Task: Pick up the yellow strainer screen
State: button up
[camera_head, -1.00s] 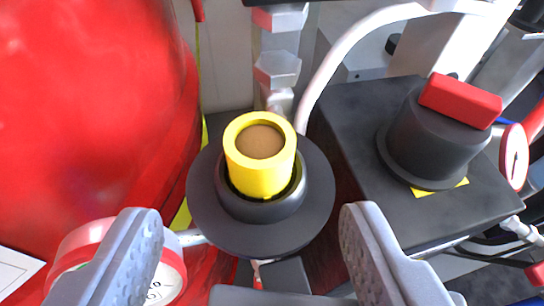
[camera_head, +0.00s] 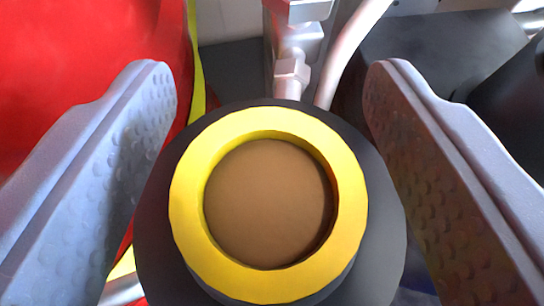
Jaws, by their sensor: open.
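The yellow strainer screen (camera_head: 187,205) is a yellow ring-topped cylinder with a brown round inside. It fills the middle of the view, seen from above. It sits in a dark grey round holder with a wide flange (camera_head: 385,215). My gripper (camera_head: 268,85) is open, with one grey finger to the left of the strainer screen and one to the right. Gaps show between both fingers and the yellow ring, so neither appears to touch it. The lower side of the strainer screen is hidden beneath its rim.
A large red rounded body (camera_head: 70,60) stands at the left. A silver fitting (camera_head: 292,75) and a pale curved pipe (camera_head: 350,50) rise just behind the holder. A black block (camera_head: 440,50) stands at the right, behind my right finger.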

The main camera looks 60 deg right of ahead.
jog(key=c, duration=1.1)
jog(key=shift+o, duration=0.2)
